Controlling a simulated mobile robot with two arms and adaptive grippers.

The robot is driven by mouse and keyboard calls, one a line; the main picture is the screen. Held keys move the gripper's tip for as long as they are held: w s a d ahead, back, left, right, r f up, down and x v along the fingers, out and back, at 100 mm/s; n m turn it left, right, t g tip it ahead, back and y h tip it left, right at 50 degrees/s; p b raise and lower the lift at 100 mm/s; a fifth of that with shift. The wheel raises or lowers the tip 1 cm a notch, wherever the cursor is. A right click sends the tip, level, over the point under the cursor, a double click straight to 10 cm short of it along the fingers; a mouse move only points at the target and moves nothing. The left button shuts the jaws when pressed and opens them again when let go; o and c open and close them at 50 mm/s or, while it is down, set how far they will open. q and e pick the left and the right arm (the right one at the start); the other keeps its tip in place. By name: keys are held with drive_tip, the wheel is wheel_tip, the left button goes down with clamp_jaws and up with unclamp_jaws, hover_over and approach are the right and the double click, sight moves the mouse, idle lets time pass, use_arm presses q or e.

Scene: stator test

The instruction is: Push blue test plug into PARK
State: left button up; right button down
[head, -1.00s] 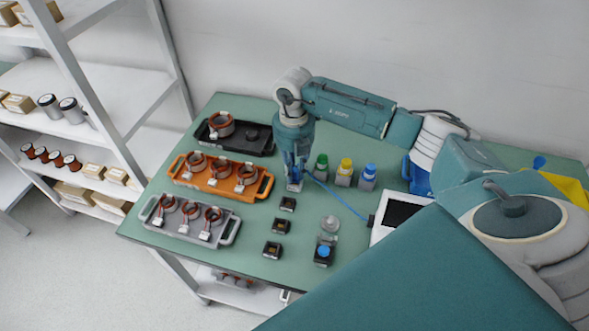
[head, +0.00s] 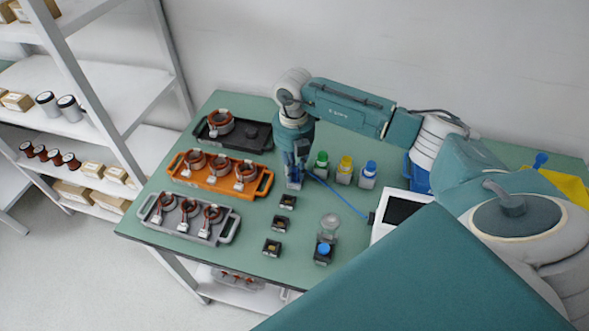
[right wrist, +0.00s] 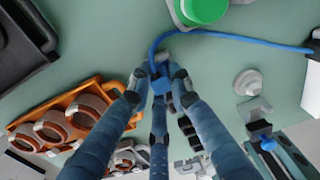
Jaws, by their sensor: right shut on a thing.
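My right gripper (head: 294,182) points down at the table beside the right end of the orange tray. In the right wrist view its fingers (right wrist: 158,84) are shut on the blue test plug (right wrist: 160,86), which they largely hide. A blue cable (right wrist: 230,34) runs from the plug to a white unit with a dark screen (head: 403,212). Several small black sockets (head: 278,223) stand in a row in front of the gripper. No PARK label can be read, and whether the plug's tip is in a socket cannot be told. My left gripper is not in view.
The orange tray (head: 264,183), grey tray (head: 230,228) and black tray (head: 255,150) hold copper-wound rings. Green (head: 321,159), yellow (head: 345,164) and blue (head: 369,168) capped buttons stand right of the gripper. A blue-buttoned black box (head: 322,259) is near the front edge.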

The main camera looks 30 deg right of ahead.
drive_tip(key=c, duration=1.5)
unclamp_jaws()
wheel_tip(320, 180, up, 12)
drive_tip(key=shift+w, duration=0.1)
drive_tip(key=shift+f, duration=0.15)
